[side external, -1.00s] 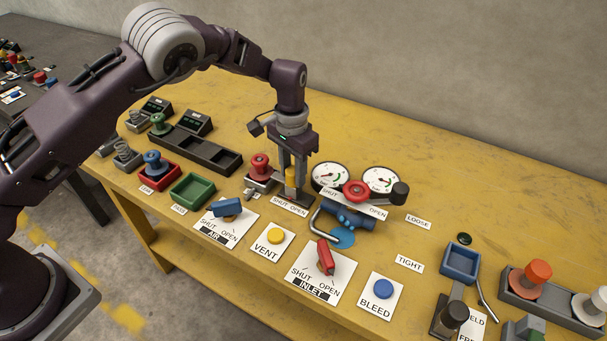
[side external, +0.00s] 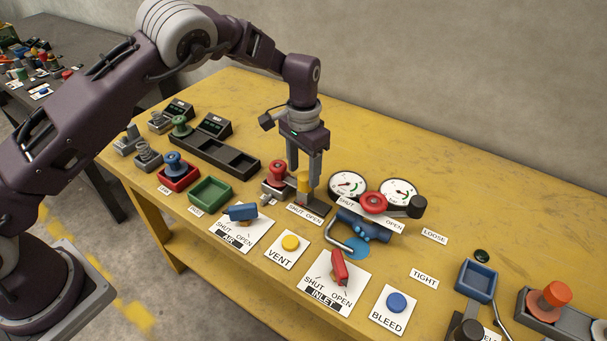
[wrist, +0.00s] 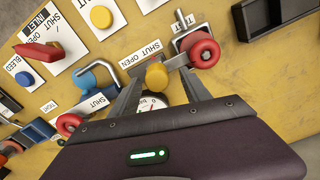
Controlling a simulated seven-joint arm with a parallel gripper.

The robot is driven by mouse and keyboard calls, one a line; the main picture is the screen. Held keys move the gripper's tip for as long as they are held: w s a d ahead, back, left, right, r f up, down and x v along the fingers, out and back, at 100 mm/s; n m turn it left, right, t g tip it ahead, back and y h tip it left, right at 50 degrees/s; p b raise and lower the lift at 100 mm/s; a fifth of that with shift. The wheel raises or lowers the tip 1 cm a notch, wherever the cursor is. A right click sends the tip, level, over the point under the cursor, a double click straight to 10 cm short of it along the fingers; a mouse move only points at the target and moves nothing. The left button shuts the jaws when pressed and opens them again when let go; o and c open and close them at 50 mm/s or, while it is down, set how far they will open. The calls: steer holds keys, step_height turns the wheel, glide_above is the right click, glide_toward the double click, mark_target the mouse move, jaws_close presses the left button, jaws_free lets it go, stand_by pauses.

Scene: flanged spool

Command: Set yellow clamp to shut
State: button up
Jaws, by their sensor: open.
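The yellow clamp's knob (side external: 305,182) stands behind a SHUT/OPEN label (side external: 305,214) at mid-bench. It also shows in the wrist view (wrist: 157,76), nearer the label's SHUT end there, though its exact setting is hard to tell. My gripper (side external: 306,178) is directly over the knob. Its fingers are apart, one on each side of the knob, and are not gripping it. In the wrist view the gripper (wrist: 158,88) partly hides the area below the knob.
Two gauges (side external: 347,186) and a red-knobbed blue valve (side external: 373,203) stand close on the right. In front are a blue AIR handle (side external: 240,212), a yellow VENT button (side external: 290,243) and a red INLET handle (side external: 339,267).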

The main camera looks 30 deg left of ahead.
step_height(320, 180, up, 5)
steer(key=shift+r, duration=0.1)
steer(key=s+a+r+n+t+h, duration=0.1)
steer(key=s+a+r, duration=0.2)
steer(key=s+r, duration=0.65)
steer(key=s+a+r+n+t+h, duration=0.1)
steer(key=s+a+r+t, duration=0.1)
steer(key=s+r, duration=0.75)
steer(key=s+a+n+t+y, duration=0.1)
steer(key=s+a+t+y, duration=0.1)
steer(key=s, duration=1.4)
steer(key=shift+s+a+r+t, duration=0.2)
steer(key=shift+a+r+t, duration=0.1)
steer(key=shift+a, duration=0.15)
